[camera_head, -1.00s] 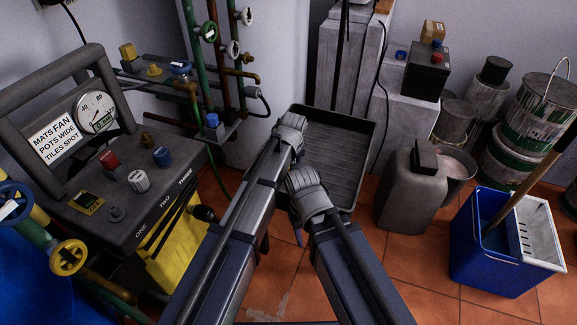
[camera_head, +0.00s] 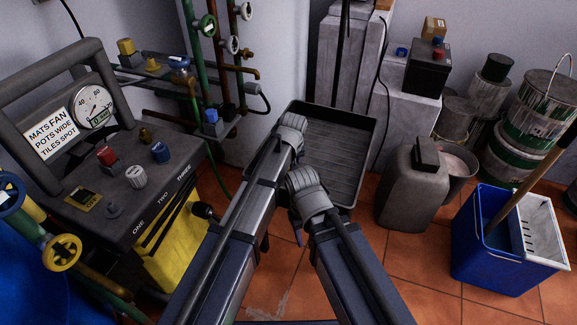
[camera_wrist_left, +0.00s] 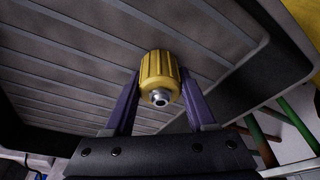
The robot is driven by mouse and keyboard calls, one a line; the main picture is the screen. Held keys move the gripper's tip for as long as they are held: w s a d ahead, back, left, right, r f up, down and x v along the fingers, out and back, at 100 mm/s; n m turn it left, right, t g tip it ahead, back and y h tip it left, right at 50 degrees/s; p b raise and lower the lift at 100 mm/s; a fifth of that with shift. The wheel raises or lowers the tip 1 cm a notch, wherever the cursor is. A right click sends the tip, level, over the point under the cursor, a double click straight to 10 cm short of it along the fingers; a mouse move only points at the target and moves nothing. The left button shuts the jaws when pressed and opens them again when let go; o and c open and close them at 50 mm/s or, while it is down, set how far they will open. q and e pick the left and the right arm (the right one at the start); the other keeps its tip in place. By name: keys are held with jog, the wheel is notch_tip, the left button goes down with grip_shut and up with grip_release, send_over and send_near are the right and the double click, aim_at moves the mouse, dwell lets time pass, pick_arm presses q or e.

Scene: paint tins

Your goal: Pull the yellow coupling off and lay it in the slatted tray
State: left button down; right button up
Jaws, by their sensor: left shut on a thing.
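The yellow coupling (camera_wrist_left: 158,72) is a ribbed cylinder with a metal end facing the left wrist camera. My left gripper (camera_wrist_left: 160,88) is shut on it, with a purple finger on each side. Behind it in that view is the slatted tray (camera_wrist_left: 60,75); the gap between them is hard to judge. In the head view the grey slatted tray (camera_head: 345,165) lies on the floor beyond my wrists. My left wrist reaches its left edge and hides the left gripper and coupling. My right gripper (camera_head: 295,222) is mostly hidden beneath its wrist, its opening unclear.
A panel with a gauge (camera_head: 93,106) and coloured knobs stands at left, with pipes and valves behind. A grey jerrycan (camera_head: 411,187) stands right of the tray. A blue bucket (camera_head: 508,247) and paint tins (camera_head: 533,112) are farther right. Some tiled floor is free before the jerrycan.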

pick_arm(q)
jog(key=shift+f+b, duration=0.5)
jog(key=shift+f, duration=0.05)
jog(key=shift+c, duration=0.7)
grip_release()
jog(key=p+v, duration=0.7)
jog(key=v, duration=0.1)
jog(key=shift+w+p, duration=0.1)
jog(key=shift+p, duration=0.25)
jog(key=shift+f, duration=0.1)
